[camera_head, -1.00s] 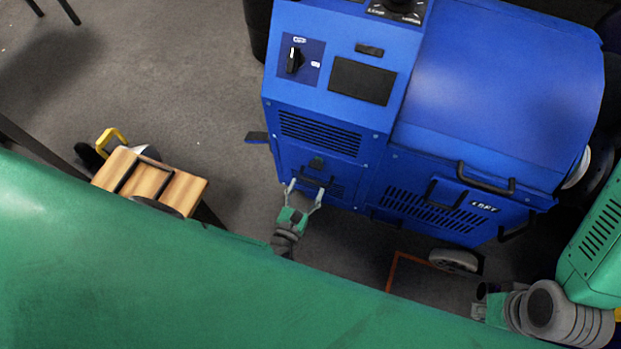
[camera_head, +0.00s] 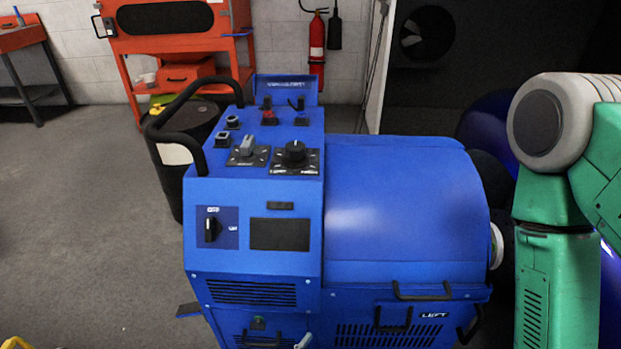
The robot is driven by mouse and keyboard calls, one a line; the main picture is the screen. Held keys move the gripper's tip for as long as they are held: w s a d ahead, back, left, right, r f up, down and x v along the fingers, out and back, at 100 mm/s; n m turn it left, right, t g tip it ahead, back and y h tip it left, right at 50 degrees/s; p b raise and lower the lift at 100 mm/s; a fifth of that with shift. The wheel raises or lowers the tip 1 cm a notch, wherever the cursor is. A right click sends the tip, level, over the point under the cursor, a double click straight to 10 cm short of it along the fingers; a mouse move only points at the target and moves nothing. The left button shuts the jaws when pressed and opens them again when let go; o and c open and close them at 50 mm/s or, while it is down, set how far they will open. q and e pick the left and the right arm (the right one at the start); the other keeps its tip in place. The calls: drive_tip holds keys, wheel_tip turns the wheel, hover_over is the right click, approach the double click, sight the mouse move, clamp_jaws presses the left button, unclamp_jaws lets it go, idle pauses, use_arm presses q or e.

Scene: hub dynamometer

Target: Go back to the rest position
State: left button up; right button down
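The blue dynamometer (camera_head: 405,220) stands in the middle of the head view, with a control panel, dark screen and rounded cover. A small grey tip (camera_head: 303,341), seemingly a finger of my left gripper, shows at the bottom edge in front of its lower front panel. The rest of that gripper is out of frame, so I cannot tell whether it is open or touching anything. My green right arm (camera_head: 556,250) hangs bent at the right edge, beside the machine. My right gripper is outside the picture.
A black drum (camera_head: 172,180) stands behind the machine's left side, near its black handlebar (camera_head: 165,130). An orange cabinet (camera_head: 178,45) and a red fire extinguisher (camera_head: 317,50) are at the back wall. The floor on the left (camera_head: 90,220) is mostly clear.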

use_arm(q)
drive_tip(key=s+d+r+m+g+h, duration=0.3)
drive_tip(key=s+d+m+g+h, duration=0.1)
drive_tip(key=s+d+m+g, duration=0.25)
drive_tip(key=s+d+r+m+g+h, duration=0.3)
drive_tip(key=s+d+r+m+g, duration=0.1)
drive_tip(key=s+d+m+g, duration=0.3)
drive_tip(key=s+a+f+m+g+y, duration=0.3)
drive_tip(key=s+a+m+g+y, duration=0.55)
drive_tip(key=s+a, duration=0.5)
drive_tip(key=s+a+f+m+y, duration=0.25)
drive_tip(key=a+m+y, duration=0.2)
drive_tip(key=a, duration=0.65)
drive_tip(key=w+a+r+m+t+y, duration=0.1)
drive_tip(key=w+a+r+t+y, duration=0.1)
drive_tip(key=a, duration=0.7)
drive_tip(key=w+a+r+m+t+y, duration=0.2)
drive_tip(key=w+a+r+t, duration=0.3)
drive_tip(key=a, duration=0.5)
wheel_tip(320, 180, up, 3)
drive_tip(key=shift+w+f+y+p, duration=0.1)
drive_tip(key=shift+w+y+p, duration=0.35)
drive_tip(key=shift+w, duration=0.75)
drive_tip(key=shift+m, duration=0.25)
